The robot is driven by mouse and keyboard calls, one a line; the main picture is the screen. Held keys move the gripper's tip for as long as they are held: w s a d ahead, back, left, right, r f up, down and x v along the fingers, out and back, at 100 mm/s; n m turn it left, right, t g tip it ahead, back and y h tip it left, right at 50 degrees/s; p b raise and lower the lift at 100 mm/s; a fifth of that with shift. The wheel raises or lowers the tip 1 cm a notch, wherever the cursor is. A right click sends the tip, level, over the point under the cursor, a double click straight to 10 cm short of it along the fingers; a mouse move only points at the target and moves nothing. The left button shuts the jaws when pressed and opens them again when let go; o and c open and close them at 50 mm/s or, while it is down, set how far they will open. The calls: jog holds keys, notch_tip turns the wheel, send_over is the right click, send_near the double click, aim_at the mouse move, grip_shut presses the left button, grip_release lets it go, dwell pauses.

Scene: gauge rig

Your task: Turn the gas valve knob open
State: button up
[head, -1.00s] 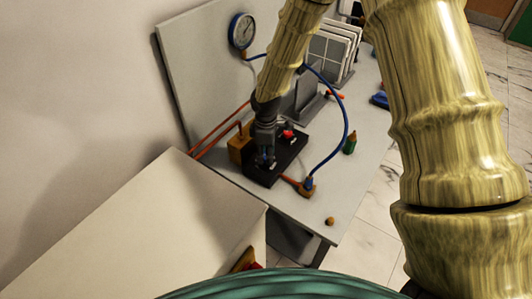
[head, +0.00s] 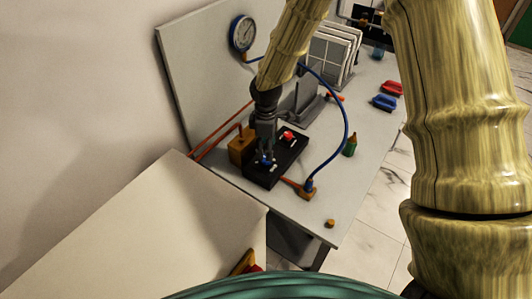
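The valve block (head: 292,158) is a black box on the grey bench (head: 352,196). A red knob (head: 288,135) sits on its far part and a blue knob (head: 266,161) on its near part. I cannot tell from their looks which one is the gas knob. My gripper (head: 266,153) points down at the blue knob, with its fingertips at or just above it. The fingers look a little apart, one on each side of the knob, but they are small and partly hide it. I cannot tell whether they touch it.
A pressure gauge (head: 243,33) is on the upright panel, with a blue hose (head: 344,105) running to a brass fitting (head: 306,191). A brass block (head: 241,145) adjoins the valve block. A green bottle (head: 350,145) stands right. A white rack (head: 330,55) stands behind.

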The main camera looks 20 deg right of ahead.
notch_tip(320, 180, up, 8)
jog(key=shift+f, duration=0.25)
dwell(0.5)
